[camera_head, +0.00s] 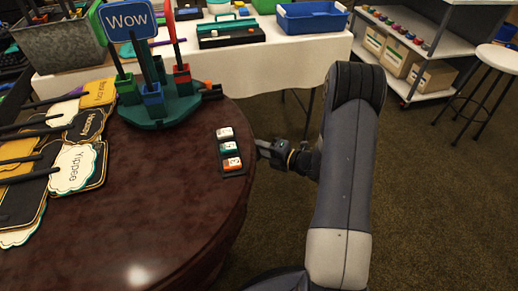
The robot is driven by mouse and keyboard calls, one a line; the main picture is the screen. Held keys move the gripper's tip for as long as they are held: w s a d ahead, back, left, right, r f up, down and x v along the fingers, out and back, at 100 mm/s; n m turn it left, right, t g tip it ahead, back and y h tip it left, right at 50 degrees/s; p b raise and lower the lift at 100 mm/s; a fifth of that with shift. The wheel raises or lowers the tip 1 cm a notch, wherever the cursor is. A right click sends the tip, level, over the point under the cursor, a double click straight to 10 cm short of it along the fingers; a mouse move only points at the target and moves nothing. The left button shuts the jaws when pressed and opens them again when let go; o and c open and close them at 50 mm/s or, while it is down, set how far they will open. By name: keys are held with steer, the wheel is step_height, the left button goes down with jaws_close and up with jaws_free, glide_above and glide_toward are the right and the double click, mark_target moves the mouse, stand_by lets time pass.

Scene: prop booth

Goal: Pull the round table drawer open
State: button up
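The round table (150,224) has a dark, glossy reddish-brown top and fills the lower left. No drawer front or handle shows; the side of the table below its rim is mostly out of sight from above. My gripper (262,147) is beside the table's right edge, at the end of my dark grey arm. Its tip points left toward the rim. It looks small and dark here, and I cannot tell whether its fingers are apart or whether it touches the table.
On the round table are signs on sticks (75,170), a green holder (165,106) with a "Wow" sign, and a small strip of blocks (231,150). Behind stands a white-clothed table (285,60). A shelf (410,60) and stool (495,58) are right. Carpet (430,200) is clear.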

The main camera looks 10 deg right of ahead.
steer(key=shift+x, duration=0.75)
steer(key=shift+r, duration=0.1)
steer(key=shift+c, duration=0.3)
jaws_close()
